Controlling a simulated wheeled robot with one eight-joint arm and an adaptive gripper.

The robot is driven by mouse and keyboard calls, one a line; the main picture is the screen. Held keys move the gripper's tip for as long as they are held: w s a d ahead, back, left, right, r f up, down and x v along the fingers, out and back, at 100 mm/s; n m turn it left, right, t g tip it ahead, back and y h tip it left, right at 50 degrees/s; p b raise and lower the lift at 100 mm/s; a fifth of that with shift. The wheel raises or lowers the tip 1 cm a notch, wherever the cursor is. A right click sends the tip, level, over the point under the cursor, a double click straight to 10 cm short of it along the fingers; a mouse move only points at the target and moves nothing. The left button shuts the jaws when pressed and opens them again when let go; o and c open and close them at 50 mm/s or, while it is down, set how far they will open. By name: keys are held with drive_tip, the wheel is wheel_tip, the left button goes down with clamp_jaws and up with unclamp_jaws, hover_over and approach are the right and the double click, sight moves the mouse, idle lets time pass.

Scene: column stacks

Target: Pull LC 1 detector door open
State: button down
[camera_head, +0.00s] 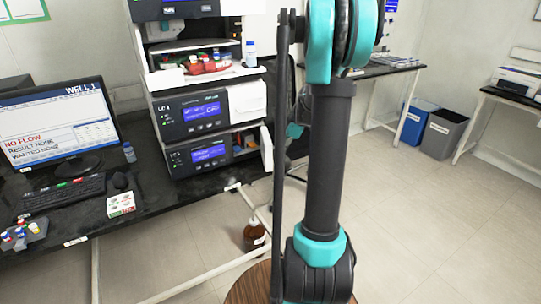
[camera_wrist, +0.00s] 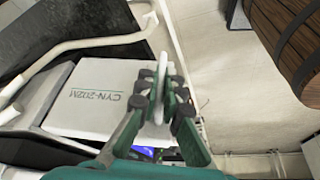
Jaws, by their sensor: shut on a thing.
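In the wrist view my gripper (camera_wrist: 165,92) is shut on a thin white upright piece (camera_wrist: 161,72). It looks like the edge or handle of a door, but I cannot tell which. A white panel (camera_wrist: 95,95) marked CYN-202M, upside down, lies left of the fingers. In the head view the dark lower LC 1 module (camera_head: 198,154) has a lit blue screen. A narrow white panel (camera_head: 266,148) stands at its right end, angled outward. Above it is another dark module (camera_head: 190,114) with a white front panel (camera_head: 247,101). My arm hides the gripper's fingertips there.
A monitor (camera_head: 62,122), keyboard (camera_head: 60,195) and small vial rack (camera_head: 22,236) are on the dark bench at left. A brown bottle (camera_head: 254,234) stands below the bench. Blue (camera_head: 416,122) and grey (camera_head: 443,134) bins stand at the back right. The right floor is clear.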

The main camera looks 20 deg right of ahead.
drive_tip(key=w+d+n+g, duration=0.1)
drive_tip(key=w+d+n, duration=0.1)
drive_tip(key=w+d, duration=0.6)
drive_tip(key=shift+w+d+n, duration=0.35)
drive_tip(key=shift+d+n, duration=0.05)
drive_tip(key=shift+d, duration=1.3)
drive_tip(key=c, duration=1.7)
unclamp_jaws()
drive_tip(key=shift+a, duration=0.1)
drive_tip(key=v, duration=1.2)
